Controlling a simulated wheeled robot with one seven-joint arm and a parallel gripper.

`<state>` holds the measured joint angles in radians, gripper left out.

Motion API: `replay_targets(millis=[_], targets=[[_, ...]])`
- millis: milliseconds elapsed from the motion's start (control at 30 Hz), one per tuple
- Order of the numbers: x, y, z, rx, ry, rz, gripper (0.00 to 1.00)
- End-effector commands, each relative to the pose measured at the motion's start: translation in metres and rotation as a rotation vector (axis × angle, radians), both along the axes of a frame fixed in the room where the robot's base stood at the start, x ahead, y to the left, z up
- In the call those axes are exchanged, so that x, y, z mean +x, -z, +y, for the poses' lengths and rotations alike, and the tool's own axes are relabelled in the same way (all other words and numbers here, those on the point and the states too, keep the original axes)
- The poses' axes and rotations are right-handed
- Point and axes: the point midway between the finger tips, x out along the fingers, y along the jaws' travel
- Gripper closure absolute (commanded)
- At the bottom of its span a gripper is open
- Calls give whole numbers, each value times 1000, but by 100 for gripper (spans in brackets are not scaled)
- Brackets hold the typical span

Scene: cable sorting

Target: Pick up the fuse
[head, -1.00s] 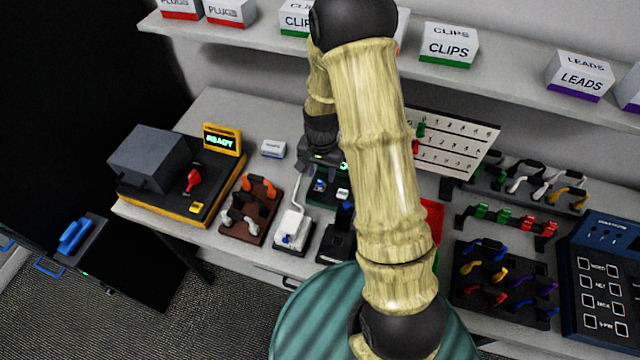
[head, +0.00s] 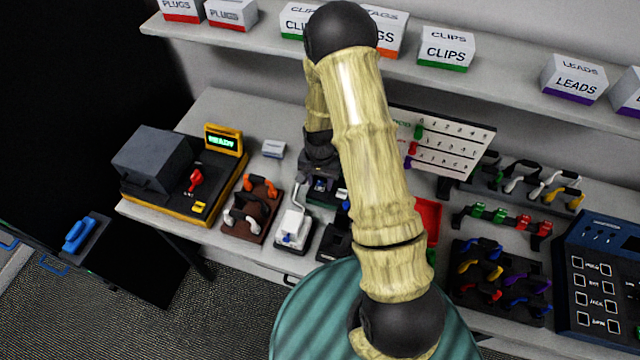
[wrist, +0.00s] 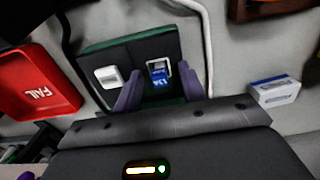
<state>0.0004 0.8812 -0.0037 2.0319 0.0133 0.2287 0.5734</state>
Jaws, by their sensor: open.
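A small blue piece with white lettering (wrist: 159,70), which looks like the fuse, sits in a pale-edged slot on a dark green-edged unit (wrist: 112,50) in the wrist view. In the head view the blue piece (head: 320,184) shows just below my gripper. My gripper (wrist: 160,82) is open, with one purple finger on each side of the blue piece. I cannot tell whether the fingers touch it or how far above it they are. In the head view my arm hides part of the unit.
A red FAIL tray (wrist: 38,85) lies left of the unit in the wrist view, and a small white-and-blue box (wrist: 275,92) lies to the right. In the head view a yellow-edged tester (head: 180,172) and a brown cable rack (head: 250,210) stand left of the gripper.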

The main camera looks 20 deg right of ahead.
Motion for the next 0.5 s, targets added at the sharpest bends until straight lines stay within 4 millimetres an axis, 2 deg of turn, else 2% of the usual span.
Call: replay_targets(millis=[367,500], targets=[[0,0,0,0,0,0,61],[0,0,0,0,-1,0,89]])
